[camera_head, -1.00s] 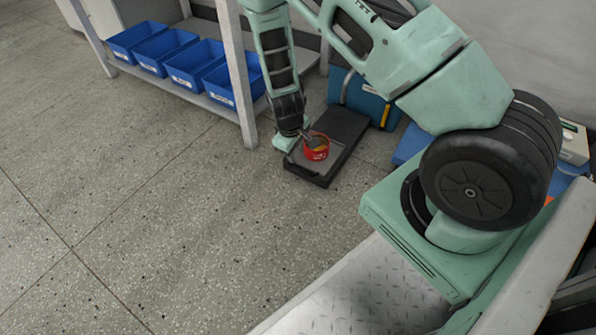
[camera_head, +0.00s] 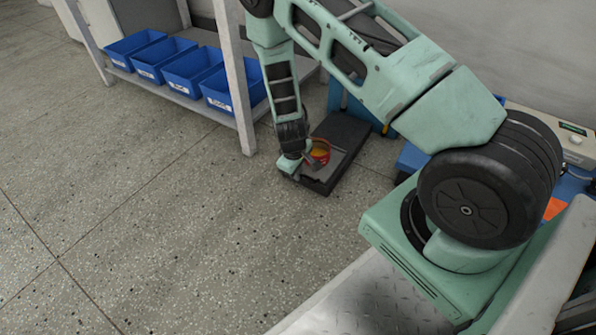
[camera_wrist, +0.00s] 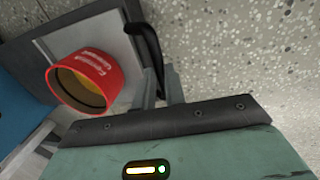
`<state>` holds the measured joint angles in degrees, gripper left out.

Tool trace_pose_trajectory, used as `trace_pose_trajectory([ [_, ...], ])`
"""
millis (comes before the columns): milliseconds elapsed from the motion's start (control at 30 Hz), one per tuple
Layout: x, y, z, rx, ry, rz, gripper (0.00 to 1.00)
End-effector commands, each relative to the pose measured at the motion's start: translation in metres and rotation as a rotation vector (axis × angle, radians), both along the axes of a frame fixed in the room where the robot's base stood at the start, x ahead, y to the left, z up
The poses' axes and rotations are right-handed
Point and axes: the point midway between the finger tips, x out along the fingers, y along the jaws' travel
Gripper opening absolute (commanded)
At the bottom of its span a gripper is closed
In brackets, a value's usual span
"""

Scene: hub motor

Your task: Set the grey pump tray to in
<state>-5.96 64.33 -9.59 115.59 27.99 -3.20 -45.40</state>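The grey pump tray (camera_head: 346,132) is a long dark tray low on the floor, between the shelf leg and the blue box. A red cylindrical can (camera_head: 320,150) stands on its lighter inset near the front end. In the wrist view the can (camera_wrist: 95,80) shows its yellowish inside, and the tray (camera_wrist: 70,25) lies behind it. The tray's black curved handle (camera_wrist: 149,45) runs down toward my gripper (camera_wrist: 160,82), with its lower end between the two fingers. Whether the fingers touch or clamp it is unclear. In the head view my gripper (camera_head: 303,166) is at the tray's front edge.
Several blue bins (camera_head: 192,74) sit on a low shelf to the left; its grey leg (camera_head: 238,90) stands close to the tray. A blue box (camera_head: 345,100) stands behind the tray. The speckled floor (camera_head: 150,240) in front is clear.

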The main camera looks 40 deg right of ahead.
Motion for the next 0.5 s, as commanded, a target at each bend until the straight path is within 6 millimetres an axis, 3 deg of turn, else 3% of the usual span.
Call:
trace_pose_trajectory([
  [267, 0.0, -0.002, 0.0, 0.0, 0.001, -0.001, 0.0],
  [500, 0.009, -0.028, 0.002, -0.001, 0.0, -0.005, 0.0],
])
